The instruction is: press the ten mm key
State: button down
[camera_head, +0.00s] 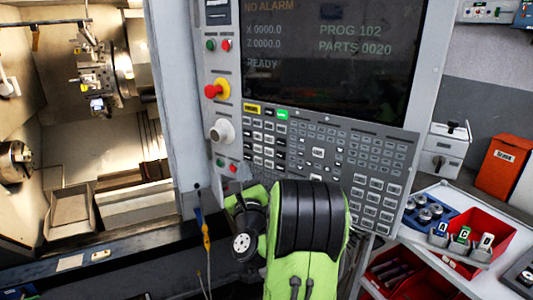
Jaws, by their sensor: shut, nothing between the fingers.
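The control panel (429,95) of the turning machine faces me in the middle of the view. Its keypad (318,153) lies below the screen, with several rows of small dark and grey keys. The key labels are too small to read, so I cannot tell which one is the ten mm key. One key (282,114) in the top row is green, and one (252,108) beside it is yellow. My green and black arm rises in front of the panel's lower part and covers some of it. My gripper cannot be made out.
The screen (330,75) reads NO ALARM and READY. A red emergency stop knob (217,88) and a grey dial (221,131) sit left of it. The open lathe chamber is at left. A bench with red bins (479,217) and an orange box (503,165) stands at right.

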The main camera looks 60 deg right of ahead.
aim_at(262, 160)
jog(key=shift+d+p, duration=0.7)
jog(key=shift+d, duration=3.3)
jog(key=shift+d, duration=0.1)
jog(key=shift+d, duration=0.35)
jog(key=shift+d+p, duration=0.3)
jog(key=shift+p, duration=0.05)
jog(key=shift+a, duration=0.75)
jog(key=shift+a+b, duration=0.1)
jog(key=shift+b, duration=0.2)
jog(key=shift+a+b, duration=0.55)
jog(key=shift+a, duration=1.85)
